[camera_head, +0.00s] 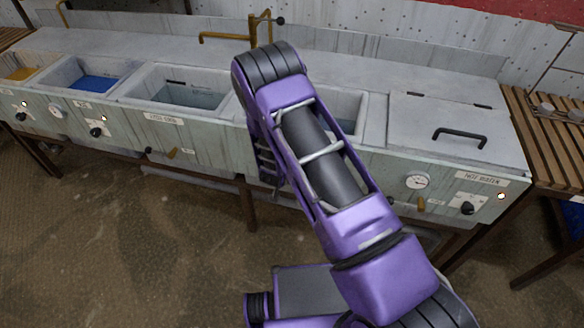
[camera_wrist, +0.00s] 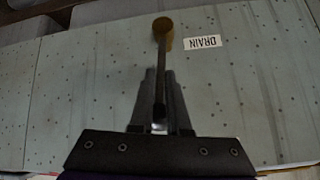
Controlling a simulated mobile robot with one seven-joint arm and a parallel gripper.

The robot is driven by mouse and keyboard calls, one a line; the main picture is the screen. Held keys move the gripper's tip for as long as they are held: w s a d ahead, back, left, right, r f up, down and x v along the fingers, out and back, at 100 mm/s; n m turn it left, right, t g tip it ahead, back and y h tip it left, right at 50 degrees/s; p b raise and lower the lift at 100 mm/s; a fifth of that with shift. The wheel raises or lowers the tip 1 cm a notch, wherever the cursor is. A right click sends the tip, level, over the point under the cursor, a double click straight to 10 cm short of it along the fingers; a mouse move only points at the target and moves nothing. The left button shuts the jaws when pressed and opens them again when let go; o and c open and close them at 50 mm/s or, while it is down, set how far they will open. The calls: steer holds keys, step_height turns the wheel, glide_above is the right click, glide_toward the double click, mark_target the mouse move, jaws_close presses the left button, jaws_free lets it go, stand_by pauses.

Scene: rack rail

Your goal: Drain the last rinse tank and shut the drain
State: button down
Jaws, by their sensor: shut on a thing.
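The rinse tank behind my arm (camera_head: 343,104) shows only its right part in the head view. In the wrist view a dark drain lever (camera_wrist: 161,55) with a round brass-coloured end (camera_wrist: 163,27) stands out from the pale tank front, beside a white DRAIN label (camera_wrist: 203,43). My gripper (camera_wrist: 160,78) is shut on this lever, with one finger on each side of it.
To the left stand another rinse tank (camera_head: 190,94) with its own drain handle (camera_head: 174,153), a blue tank (camera_head: 93,84) and a yellow one (camera_head: 20,74). To the right a lidded hot water tank (camera_head: 430,113) adjoins a slatted bench (camera_head: 550,140). The floor in front is clear.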

steer(key=shift+a, duration=0.1)
stand_by(0.3)
steer(key=c, duration=0.9)
jaws_free()
steer(key=p+v, duration=0.2)
steer(key=v, duration=1.5)
steer(key=shift+a+r, duration=0.15)
steer(key=shift+r, duration=0.05)
